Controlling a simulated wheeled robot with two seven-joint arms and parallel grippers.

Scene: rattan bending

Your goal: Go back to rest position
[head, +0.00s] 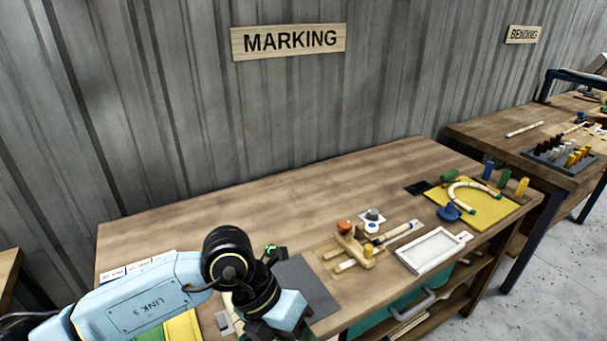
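My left arm comes in from the left over the near left part of the marking table (200,215). Its wrist is bent downward, and my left gripper (266,329) is a dark shape at the bottom edge of the head view. Its fingertips are cut off or hidden, so I cannot tell whether it is open or holds anything. My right gripper is not in view.
A grey mat (307,287) lies beside my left wrist. Right of it are a wooden jig (352,247), a white tray (432,250) and a yellow board (490,212) with a curved rattan piece (471,186). The table's back middle is clear. A bending table (490,130) stands at right.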

